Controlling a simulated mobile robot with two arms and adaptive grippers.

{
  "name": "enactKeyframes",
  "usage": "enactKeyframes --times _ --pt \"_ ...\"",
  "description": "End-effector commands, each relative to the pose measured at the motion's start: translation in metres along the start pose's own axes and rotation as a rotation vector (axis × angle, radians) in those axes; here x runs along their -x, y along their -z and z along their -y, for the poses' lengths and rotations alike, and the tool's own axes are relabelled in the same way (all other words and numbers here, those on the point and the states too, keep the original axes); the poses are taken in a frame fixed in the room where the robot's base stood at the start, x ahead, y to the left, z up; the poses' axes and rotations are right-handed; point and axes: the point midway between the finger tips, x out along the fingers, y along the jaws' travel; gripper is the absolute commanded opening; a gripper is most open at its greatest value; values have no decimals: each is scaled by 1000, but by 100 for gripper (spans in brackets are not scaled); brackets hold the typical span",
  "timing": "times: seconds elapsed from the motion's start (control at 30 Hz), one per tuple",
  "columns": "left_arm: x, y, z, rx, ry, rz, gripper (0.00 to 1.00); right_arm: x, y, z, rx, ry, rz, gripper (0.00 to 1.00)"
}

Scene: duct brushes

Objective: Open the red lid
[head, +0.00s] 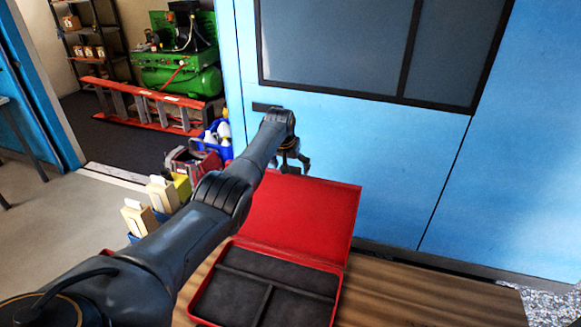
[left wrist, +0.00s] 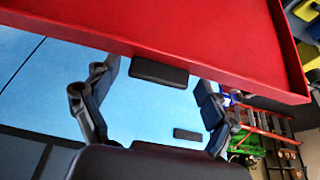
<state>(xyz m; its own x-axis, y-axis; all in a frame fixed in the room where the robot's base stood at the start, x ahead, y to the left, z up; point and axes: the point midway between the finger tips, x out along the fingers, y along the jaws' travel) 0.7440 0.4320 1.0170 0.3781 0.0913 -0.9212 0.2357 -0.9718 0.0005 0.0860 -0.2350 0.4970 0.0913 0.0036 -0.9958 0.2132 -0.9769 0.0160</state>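The red lid (head: 305,215) of a red case stands open, leaning back from its hinge side at the case's far edge. The case's lower half (head: 338,300) lies on the wooden table, showing a dark lining split into compartments. My left gripper (head: 292,163) is just beyond the lid's top edge, its fingers partly hidden. In the left wrist view, the lid (left wrist: 200,35) fills the top, and the gripper's two fingers (left wrist: 158,95) are spread apart with nothing clearly held between them. A small dark block shows at the lid's edge there. My right gripper is not in view.
The wooden table (head: 430,295) is bare right of the case. A blue wall (head: 370,150) with a dark window stands close behind. At the left, beyond my arm, are boxes (head: 160,195), a blue bin (head: 212,135), a red ladder (head: 145,105) and a green compressor (head: 180,65).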

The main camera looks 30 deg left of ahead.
Motion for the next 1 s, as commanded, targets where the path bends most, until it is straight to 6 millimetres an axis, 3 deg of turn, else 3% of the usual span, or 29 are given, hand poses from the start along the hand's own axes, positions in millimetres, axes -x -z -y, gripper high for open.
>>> enactKeyframes --times 0.47,0.67,1.0 --pt "7 1 0 -1 0 -1 89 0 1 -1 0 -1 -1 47" --pt "29 0 1 0 1 -2 89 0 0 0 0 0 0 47" --pt "96 0 1 0 1 -3 89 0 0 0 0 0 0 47"
